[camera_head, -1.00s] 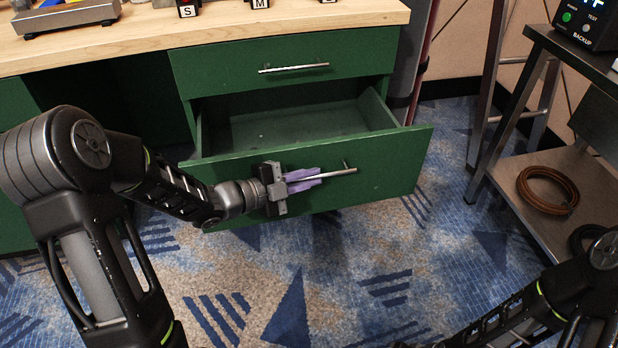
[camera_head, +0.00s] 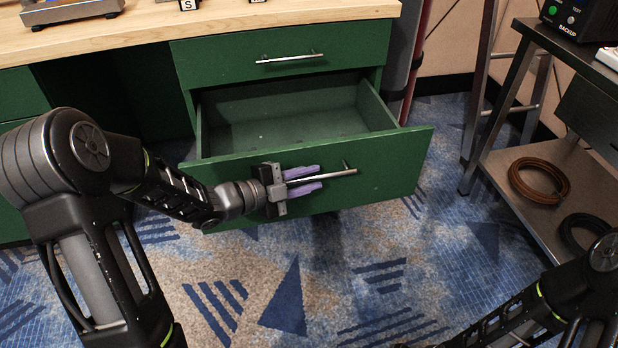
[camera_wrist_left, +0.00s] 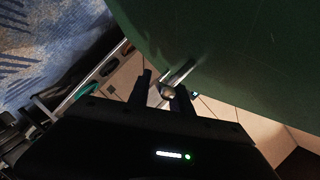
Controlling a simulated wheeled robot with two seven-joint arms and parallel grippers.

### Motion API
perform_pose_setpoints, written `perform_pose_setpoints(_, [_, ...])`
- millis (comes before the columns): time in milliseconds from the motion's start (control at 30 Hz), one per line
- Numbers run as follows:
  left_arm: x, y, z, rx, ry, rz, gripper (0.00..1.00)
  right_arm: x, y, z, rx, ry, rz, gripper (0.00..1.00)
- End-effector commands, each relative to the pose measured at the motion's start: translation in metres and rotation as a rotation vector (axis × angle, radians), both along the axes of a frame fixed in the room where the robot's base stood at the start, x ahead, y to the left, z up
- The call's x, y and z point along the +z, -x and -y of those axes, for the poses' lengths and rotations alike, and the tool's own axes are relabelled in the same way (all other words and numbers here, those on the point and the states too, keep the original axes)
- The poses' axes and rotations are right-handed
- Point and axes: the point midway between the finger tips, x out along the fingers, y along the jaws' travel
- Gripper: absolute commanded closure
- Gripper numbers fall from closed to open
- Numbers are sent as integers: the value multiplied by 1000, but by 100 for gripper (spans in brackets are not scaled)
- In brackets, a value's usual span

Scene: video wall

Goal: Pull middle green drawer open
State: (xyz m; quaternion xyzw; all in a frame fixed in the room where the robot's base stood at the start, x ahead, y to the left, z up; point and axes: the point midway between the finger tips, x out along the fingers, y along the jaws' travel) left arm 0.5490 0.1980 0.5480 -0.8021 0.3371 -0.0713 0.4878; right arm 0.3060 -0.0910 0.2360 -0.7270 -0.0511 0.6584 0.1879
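The green drawer (camera_head: 385,162) below the top drawer is pulled well out of the desk, and its inside looks empty. Its silver bar handle (camera_head: 340,174) is on the front panel. My left gripper (camera_head: 303,181) is at the handle, with its purple fingers spread apart and the bar between them with gaps. The left wrist view also shows the dark fingers (camera_wrist_left: 161,92) apart, with the handle (camera_wrist_left: 181,73) between them and the green drawer front (camera_wrist_left: 240,50) beyond. My right arm shows at the lower right, but its gripper is out of view.
The top green drawer (camera_head: 350,50) is shut under the wooden desktop (camera_head: 220,30). A metal shelf unit (camera_head: 510,165) with a coiled brown hose (camera_head: 539,181) stands at the right. Patterned carpet (camera_head: 330,275) lies clear in front of the drawer.

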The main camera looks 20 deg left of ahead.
Motion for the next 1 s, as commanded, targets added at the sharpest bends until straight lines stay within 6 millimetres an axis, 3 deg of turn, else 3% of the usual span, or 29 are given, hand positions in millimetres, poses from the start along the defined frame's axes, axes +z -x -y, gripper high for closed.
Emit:
perform_pose_setpoints(467, [4, 6, -6, 2, 1, 2, 67, 5, 1, 0, 0, 0, -1, 64])
perform_pose_setpoints(800, [16, 46, -38, 3, 0, -1, 67, 23, 3, 1, 4, -2, -9, 64])
perform_pose_setpoints(1000, [17, 59, -47, 1, 1, 0, 67, 26, 4, 1, 5, -2, -12, 64])
